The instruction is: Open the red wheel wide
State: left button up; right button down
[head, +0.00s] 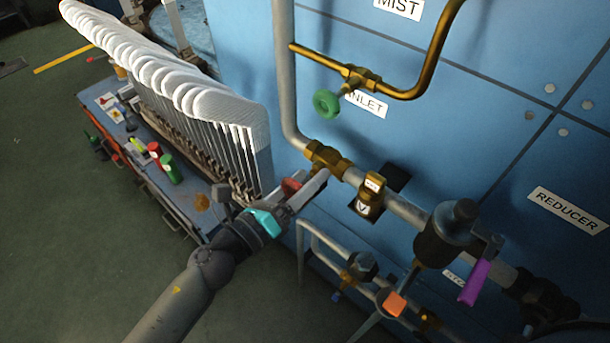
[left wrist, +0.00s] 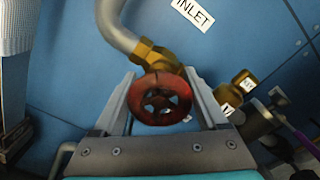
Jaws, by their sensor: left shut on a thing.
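The red wheel (left wrist: 161,98) sits on a brass valve (left wrist: 152,55) at the end of a grey pipe, in the left wrist view. In the head view only part of the red wheel (head: 291,186) shows, behind the fingers, below the brass valve body (head: 325,157). My left gripper (left wrist: 166,100) has one finger on each side of the wheel and is shut on its rim. In the head view the left gripper (head: 305,188) comes in from below left, with a teal band behind it. My right gripper is not in view.
A green wheel (head: 326,103) is above on the mist line. White socks on boards (head: 170,75) stand close at left.

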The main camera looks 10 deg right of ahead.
pick_arm(q)
jog(key=shift+n, duration=0.5)
jog(key=o, duration=1.3)
jog(key=b+v, duration=0.2)
jog(key=v, duration=1.3)
